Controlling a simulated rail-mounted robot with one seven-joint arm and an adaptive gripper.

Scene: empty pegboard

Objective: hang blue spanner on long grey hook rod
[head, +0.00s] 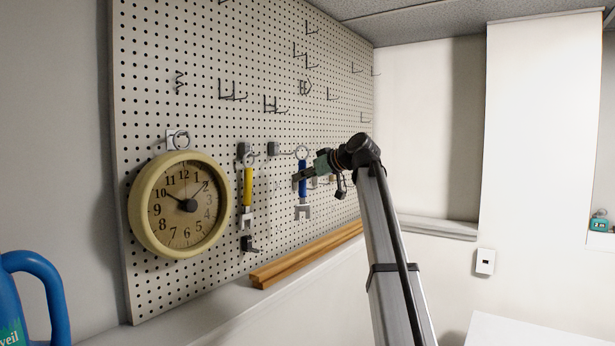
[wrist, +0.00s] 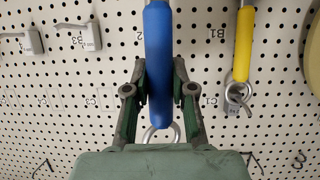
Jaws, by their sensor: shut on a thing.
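The blue spanner (head: 302,180) hangs upright in the head view, with its ring at the top and its grey open jaw below. My gripper (head: 304,176) reaches it from the right and is shut on its blue handle. In the wrist view my gripper's fingers (wrist: 159,88) stand on both sides of the blue handle (wrist: 158,50), with the ring (wrist: 160,134) below. A long grey hook rod (head: 286,153) runs from its holder to beside the ring in the head view. I cannot tell whether the ring is around the rod or only near its tip.
A yellow spanner (head: 248,188) hangs to the left, and a round clock (head: 181,205) hangs farther left on the pegboard (head: 200,60). Several dark hooks stick out above. Wooden bars (head: 305,254) lie on the ledge below. Two grey holders (wrist: 90,36) show at the wrist view's upper left.

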